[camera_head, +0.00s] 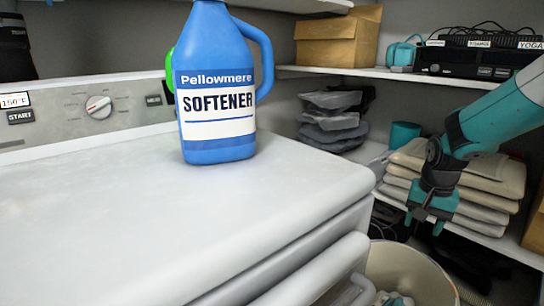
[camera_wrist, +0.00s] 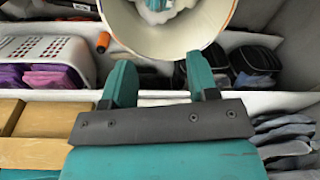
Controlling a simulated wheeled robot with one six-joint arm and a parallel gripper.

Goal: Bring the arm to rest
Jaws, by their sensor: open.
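My arm (camera_head: 492,118) comes in from the right edge of the head view, teal with dark joints. My gripper (camera_head: 424,224) hangs at its end, pointing down, in front of a stack of folded cloths (camera_head: 480,172). In the wrist view my gripper (camera_wrist: 161,76) shows two teal fingers spread apart with nothing between them. A round bin (camera_wrist: 222,22) lies beyond the fingertips in that view. In the head view the same bin (camera_head: 425,270) stands below my gripper.
A white washer-like appliance (camera_head: 120,215) fills the left, with a blue softener jug (camera_head: 218,140) upright on top. Shelves behind hold a cardboard box (camera_head: 338,38) and grey folded items (camera_head: 332,118). A white basket (camera_wrist: 45,58) and black shoes (camera_wrist: 255,62) show in the wrist view.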

